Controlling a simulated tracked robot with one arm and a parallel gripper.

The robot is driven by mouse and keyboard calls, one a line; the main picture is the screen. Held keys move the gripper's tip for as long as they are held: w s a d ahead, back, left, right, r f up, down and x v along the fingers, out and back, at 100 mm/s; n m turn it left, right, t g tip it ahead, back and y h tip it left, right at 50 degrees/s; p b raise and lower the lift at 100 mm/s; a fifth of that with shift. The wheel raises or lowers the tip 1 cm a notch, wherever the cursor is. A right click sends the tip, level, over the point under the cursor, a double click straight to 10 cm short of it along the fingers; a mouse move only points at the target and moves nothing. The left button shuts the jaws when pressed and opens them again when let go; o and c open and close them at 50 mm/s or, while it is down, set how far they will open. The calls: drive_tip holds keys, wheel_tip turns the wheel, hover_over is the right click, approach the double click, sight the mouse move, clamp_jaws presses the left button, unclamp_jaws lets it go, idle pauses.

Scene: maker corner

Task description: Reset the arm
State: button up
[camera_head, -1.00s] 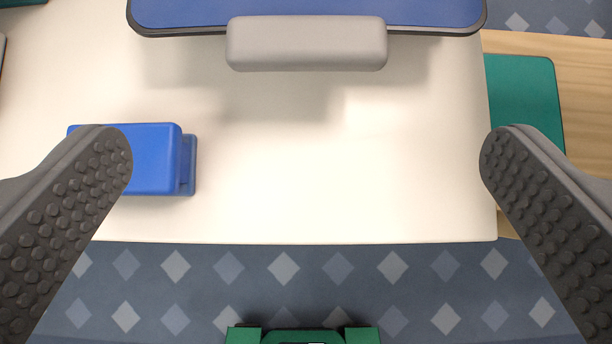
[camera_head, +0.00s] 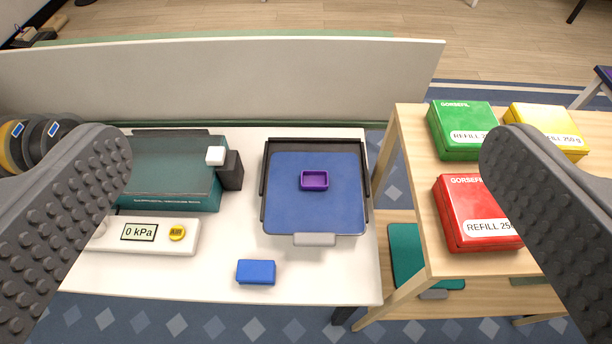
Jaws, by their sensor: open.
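My gripper (camera_head: 305,160) is open and empty. Its two dark, studded fingers stand wide apart at the left and right edges of the view, and nothing is between the pads. It is held high above a white table (camera_head: 310,280). Below it on the table is a black-edged tray with a blue plate (camera_head: 315,218) and a grey front handle (camera_head: 314,240). A small purple open box (camera_head: 314,180) sits on the plate. A blue block (camera_head: 256,272) lies near the table's front edge.
A teal machine (camera_head: 165,180) and a white panel reading "0 kPa" (camera_head: 180,235) stand at left, near spools (camera_head: 40,135). A wooden stand (camera_head: 440,262) at right holds green (camera_head: 458,122), red (camera_head: 470,205) and yellow (camera_head: 545,122) boxes. A pale partition (camera_head: 220,75) runs behind.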

drive_tip(key=s+r, duration=0.5)
drive_tip(key=r, duration=0.1)
drive_tip(key=shift+t, duration=0.4)
drive_tip(key=shift+s+f, duration=0.1)
drive_tip(key=shift+c, duration=0.3)
